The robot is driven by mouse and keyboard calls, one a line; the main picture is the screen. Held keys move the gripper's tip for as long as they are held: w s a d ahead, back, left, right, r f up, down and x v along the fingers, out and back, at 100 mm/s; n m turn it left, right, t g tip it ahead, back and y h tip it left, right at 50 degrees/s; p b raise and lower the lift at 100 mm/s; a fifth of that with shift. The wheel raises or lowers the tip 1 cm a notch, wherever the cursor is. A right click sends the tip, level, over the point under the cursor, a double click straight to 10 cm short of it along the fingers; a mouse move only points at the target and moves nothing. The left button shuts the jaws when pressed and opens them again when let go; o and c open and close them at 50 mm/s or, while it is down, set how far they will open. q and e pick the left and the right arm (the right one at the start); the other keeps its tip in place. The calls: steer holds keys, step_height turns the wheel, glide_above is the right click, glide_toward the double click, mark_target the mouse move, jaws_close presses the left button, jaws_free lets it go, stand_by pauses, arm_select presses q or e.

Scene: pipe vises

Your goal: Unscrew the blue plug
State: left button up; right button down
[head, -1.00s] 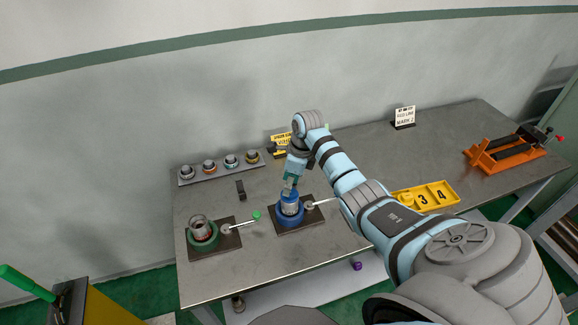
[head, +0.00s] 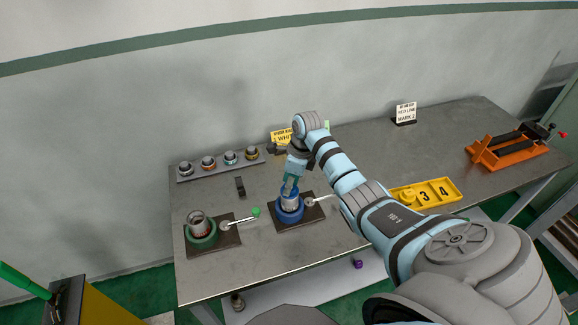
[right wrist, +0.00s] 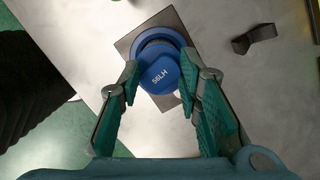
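The blue plug (right wrist: 160,75), marked "56LH" on its top, sits at the top of a grey metal pipe (head: 290,204). The pipe stands upright in the blue vise (head: 289,215) near the table's front. My right gripper (right wrist: 158,72) points down over it. My left gripper is not in view.
A green vise (head: 203,238) holding another pipe stands to the left, its green-tipped handle (head: 256,212) reaching toward the blue vise. A rack of several fittings (head: 220,165) is behind. A yellow numbered tray (head: 450,190) and an orange stand (head: 505,150) are right.

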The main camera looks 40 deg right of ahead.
steer(key=shift+r+m+p, duration=0.1)
steer(key=shift+m+p, duration=0.7)
steer(key=shift+m, duration=0.4)
steer(key=shift+m+h+p, duration=0.4)
steer(key=shift+m, duration=0.7)
steer(key=m+h, duration=0.1)
steer(key=m, duration=0.4)
steer(key=shift+m+b, duration=0.3)
steer(key=shift+m, duration=0.2)
steer(key=shift+f+m+b, duration=0.2)
steer(key=shift+m+b, duration=0.3)
steer(key=shift+b, duration=0.55)
steer(key=shift+r, duration=0.1)
steer(key=c, duration=1.2)
jaws_free()
steer(key=shift+c, duration=0.2)
